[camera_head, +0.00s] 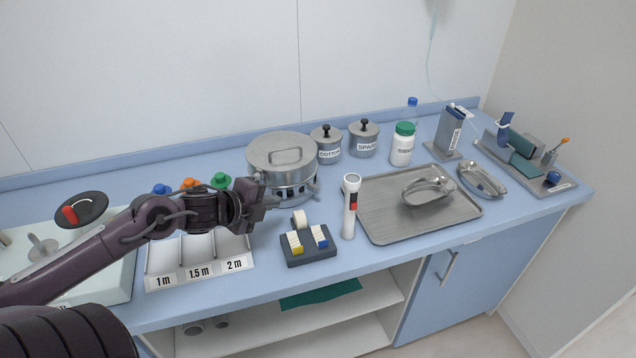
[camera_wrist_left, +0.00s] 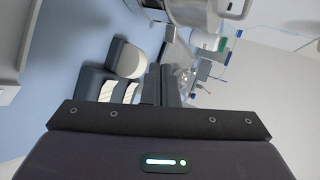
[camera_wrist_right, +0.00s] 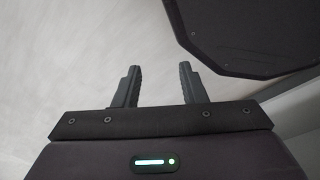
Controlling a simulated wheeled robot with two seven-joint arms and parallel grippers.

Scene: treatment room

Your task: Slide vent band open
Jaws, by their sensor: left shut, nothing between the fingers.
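A round steel drum (camera_head: 281,158) with a lidded top and handle stands at the back of the blue counter. A band (camera_head: 304,186) with a row of dark square vent openings runs around its lower side; the left part is hidden behind my gripper. My left gripper (camera_head: 272,201) is shut and empty at the drum's front left, close to the band; I cannot tell if it touches. My right gripper (camera_wrist_right: 160,86) is open and empty, away from the counter.
A dark tape holder (camera_head: 308,252) and a flashlight (camera_head: 350,207) stand in front of the drum. A labelled tray (camera_head: 198,270) is below my left arm. Steel canisters (camera_head: 327,147) and a metal tray (camera_head: 385,229) are to the right.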

